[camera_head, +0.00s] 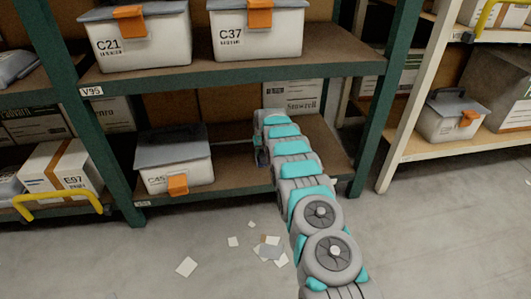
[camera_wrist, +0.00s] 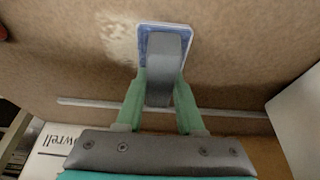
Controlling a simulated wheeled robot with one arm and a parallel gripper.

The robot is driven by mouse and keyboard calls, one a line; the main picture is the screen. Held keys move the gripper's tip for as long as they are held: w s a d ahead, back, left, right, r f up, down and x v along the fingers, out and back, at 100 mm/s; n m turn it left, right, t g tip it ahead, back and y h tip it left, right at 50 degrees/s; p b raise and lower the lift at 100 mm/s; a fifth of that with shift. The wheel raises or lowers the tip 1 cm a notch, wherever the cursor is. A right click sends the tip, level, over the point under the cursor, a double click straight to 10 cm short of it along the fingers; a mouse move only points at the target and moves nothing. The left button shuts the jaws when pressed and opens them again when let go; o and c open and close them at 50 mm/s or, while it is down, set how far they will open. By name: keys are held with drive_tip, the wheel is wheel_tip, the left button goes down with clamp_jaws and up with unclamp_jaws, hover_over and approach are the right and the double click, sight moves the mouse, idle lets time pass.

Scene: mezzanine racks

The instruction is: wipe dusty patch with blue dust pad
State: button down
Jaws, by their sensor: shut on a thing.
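The dust pad (camera_wrist: 144,48) shows in the wrist view as a blue and white rim around a grey handle. My gripper (camera_wrist: 164,78) has its green fingers shut on that grey handle. The pad is against, or very close to, a brown shelf surface (camera_wrist: 240,60); I cannot tell if it touches. The dusty patch (camera_wrist: 118,36) is a pale, speckled smear directly left of the pad, and the pad may cover part of it. In the head view my arm reaches into the lower shelf (camera_head: 235,163); the pad and patch are not clearly visible there.
A lidded bin (camera_head: 178,165) stands on the lower shelf left of my arm. A white carton (camera_head: 292,95) is behind it. The upper shelf (camera_head: 240,68) is overhead, with a green post (camera_head: 383,120) to the right. Paper scraps (camera_head: 187,267) lie on the floor.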

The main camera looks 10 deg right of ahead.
drive_tip(key=shift+w+f, duration=0.1)
drive_tip(key=shift+w, duration=0.6)
drive_tip(key=shift+d, duration=0.1)
drive_tip(key=shift+d, duration=3.5)
drive_tip(key=shift+d+b, duration=0.35)
drive_tip(key=shift+d, duration=1.3)
wheel_tip(320, 180, up, 6)
drive_tip(key=p, duration=0.1)
